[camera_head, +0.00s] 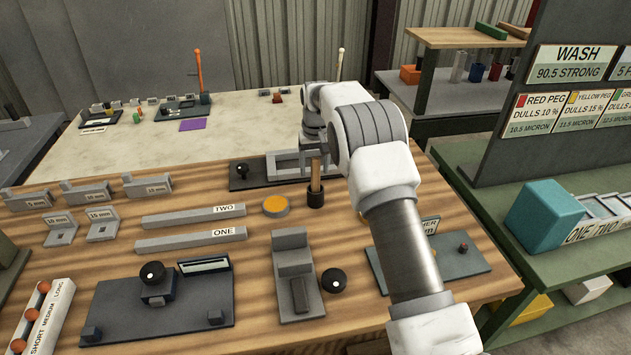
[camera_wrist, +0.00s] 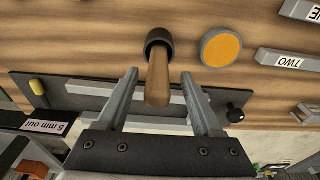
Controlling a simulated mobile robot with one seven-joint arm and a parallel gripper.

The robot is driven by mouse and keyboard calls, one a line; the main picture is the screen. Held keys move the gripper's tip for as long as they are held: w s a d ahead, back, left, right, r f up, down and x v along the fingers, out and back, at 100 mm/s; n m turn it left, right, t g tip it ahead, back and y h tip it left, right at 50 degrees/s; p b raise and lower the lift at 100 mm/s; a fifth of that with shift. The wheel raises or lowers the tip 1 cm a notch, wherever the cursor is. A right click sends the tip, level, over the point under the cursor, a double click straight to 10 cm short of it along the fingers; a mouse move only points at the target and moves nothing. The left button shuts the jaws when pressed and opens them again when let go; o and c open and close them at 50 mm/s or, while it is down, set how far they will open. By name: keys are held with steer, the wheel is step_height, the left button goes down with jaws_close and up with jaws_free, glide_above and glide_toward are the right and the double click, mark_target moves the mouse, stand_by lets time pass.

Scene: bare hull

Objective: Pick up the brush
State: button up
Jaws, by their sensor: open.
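The brush shows as an upright wooden handle (camera_head: 315,172) with a dark round lower end, on the wooden bench in the head view. I cannot tell whether the dark part is the brush's own head or a cup around it. In the wrist view the handle (camera_wrist: 158,82) comes up between the two fingers of my gripper (camera_wrist: 159,74), with clear gaps on both sides. My gripper is open and empty. In the head view my gripper (camera_head: 314,152) is just above the handle, and its fingers are hard to make out.
An orange round pad (camera_head: 275,206) lies just left of the brush. A grey frame on a dark plate (camera_head: 255,175) stands close behind. Bars labelled TWO (camera_head: 190,217) and ONE (camera_head: 190,240) lie left. A grey block (camera_head: 293,265) and black knob (camera_head: 334,280) stand in front.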

mark_target(315, 178)
step_height(315, 178, down, 5)
steer(key=shift+w+d+r, duration=0.1)
steer(key=shift+w+r, duration=0.05)
steer(key=shift+r, duration=0.15)
jaws_close()
